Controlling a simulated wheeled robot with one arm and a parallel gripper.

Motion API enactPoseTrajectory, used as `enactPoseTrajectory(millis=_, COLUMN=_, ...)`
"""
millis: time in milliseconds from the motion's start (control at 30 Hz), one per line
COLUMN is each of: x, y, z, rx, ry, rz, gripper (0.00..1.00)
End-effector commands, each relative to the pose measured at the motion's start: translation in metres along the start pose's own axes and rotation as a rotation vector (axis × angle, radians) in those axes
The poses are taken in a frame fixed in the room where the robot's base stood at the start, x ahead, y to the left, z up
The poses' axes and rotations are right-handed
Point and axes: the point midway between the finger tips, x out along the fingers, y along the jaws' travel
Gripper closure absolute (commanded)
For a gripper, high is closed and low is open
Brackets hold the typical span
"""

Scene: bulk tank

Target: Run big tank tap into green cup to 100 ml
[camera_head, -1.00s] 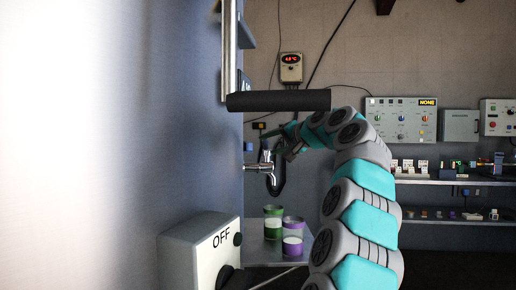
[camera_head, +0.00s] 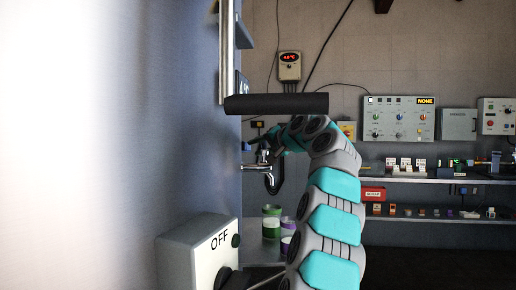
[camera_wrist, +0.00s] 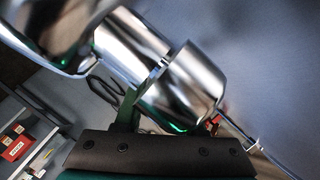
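The chrome tap (camera_head: 258,167) sticks out of the big tank's wall (camera_head: 195,130). It fills much of the wrist view as shiny metal (camera_wrist: 190,85). My gripper (camera_head: 268,144) is at the top of the tap, and a dark curved part hangs beside the spout. In the wrist view a thin green-edged finger (camera_wrist: 128,108) is close against the metal. The other finger is hidden, so its opening and any contact are unclear. The green cup (camera_head: 271,225) stands upright on a low stand below the tap. No stream of liquid is visible.
A purple cup (camera_head: 287,243) stands just right of the green cup, partly behind my arm. A box marked OFF (camera_head: 205,255) is at the front left. A dark horizontal bar (camera_head: 277,104) crosses above the tap. Shelves with small items (camera_head: 430,180) are at the back right.

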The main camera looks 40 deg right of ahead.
Motion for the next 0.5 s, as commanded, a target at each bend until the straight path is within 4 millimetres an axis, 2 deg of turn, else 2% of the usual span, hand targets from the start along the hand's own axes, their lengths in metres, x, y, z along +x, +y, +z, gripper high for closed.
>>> enactPoseTrajectory(millis=67, x=-0.0001, y=-0.0001, z=-0.0001, rx=0.000, ry=0.000, rz=0.000, gripper=0.71)
enactPoseTrajectory(millis=300, x=-0.0001, y=0.0001, z=0.0000, rx=0.000, ry=0.000, rz=0.000, gripper=0.98)
enactPoseTrajectory(millis=500, x=-0.0001, y=0.0002, z=0.0001, rx=0.000, ry=0.000, rz=0.000, gripper=1.00)
